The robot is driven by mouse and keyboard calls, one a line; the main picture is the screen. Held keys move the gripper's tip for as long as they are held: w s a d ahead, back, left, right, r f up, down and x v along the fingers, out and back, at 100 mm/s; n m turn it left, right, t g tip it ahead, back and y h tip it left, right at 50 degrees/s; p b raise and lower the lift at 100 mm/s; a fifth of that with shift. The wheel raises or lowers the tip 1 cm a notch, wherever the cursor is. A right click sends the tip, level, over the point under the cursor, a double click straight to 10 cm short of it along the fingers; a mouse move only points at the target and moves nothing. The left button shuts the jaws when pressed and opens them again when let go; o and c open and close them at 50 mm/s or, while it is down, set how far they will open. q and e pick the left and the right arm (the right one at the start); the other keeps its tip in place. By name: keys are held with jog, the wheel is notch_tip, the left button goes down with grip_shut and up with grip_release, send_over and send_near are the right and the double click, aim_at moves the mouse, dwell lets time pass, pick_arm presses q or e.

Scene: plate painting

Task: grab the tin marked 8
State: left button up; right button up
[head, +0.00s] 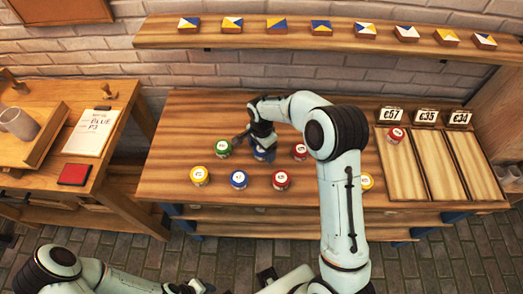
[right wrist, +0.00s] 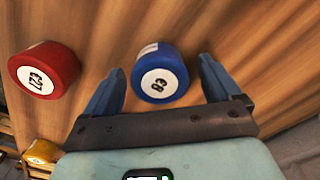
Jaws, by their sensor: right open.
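The blue tin marked 8 (right wrist: 160,74) stands on the wooden table between the two fingers of my right gripper (right wrist: 161,72) in the right wrist view. The fingers are open, with a gap on each side of the tin. In the head view the right gripper (head: 257,146) is low over the back row of tins. It partly covers that blue tin (head: 264,155). At the bottom edge of the head view, dark parts at the end of my left arm (head: 192,287) show only in part, and its fingers cannot be made out.
A red tin (right wrist: 45,70) and a yellow tin (right wrist: 40,152) stand left of the blue tin in the right wrist view. Green (head: 223,147), red (head: 300,151) and other tins stand nearby. Price-marked wooden trays (head: 441,165) lie at right, one holding a red tin (head: 396,135).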

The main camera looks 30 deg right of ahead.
jog(key=c, duration=1.2)
